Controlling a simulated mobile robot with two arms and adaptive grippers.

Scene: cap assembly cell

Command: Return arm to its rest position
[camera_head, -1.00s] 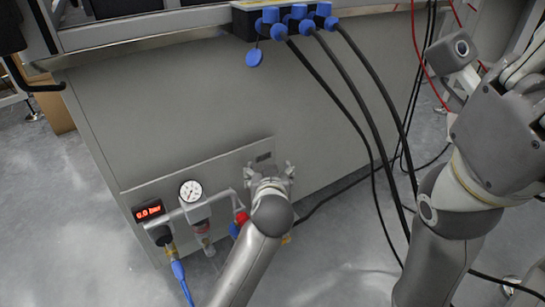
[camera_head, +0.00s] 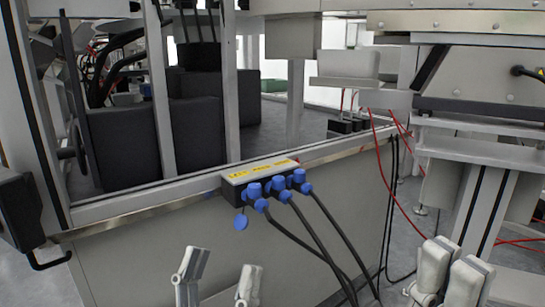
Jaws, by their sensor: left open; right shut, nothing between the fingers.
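My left gripper (camera_head: 219,282) shows at the bottom edge of the head view, left of centre. Its two pale fingers point up and stand well apart, with nothing between them. It is in front of the grey cabinet (camera_head: 150,262). My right gripper (camera_head: 450,274) is at the bottom right, with its two pale fingers close together and nothing held. Both arms are below the picture and out of sight.
A connector block (camera_head: 262,172) with blue plugs (camera_head: 278,187) sits on the cabinet's upper edge. Black cables (camera_head: 320,250) hang from it between my grippers. Red hoses (camera_head: 400,208) hang further right. A metal stand (camera_head: 487,210) rises behind my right gripper.

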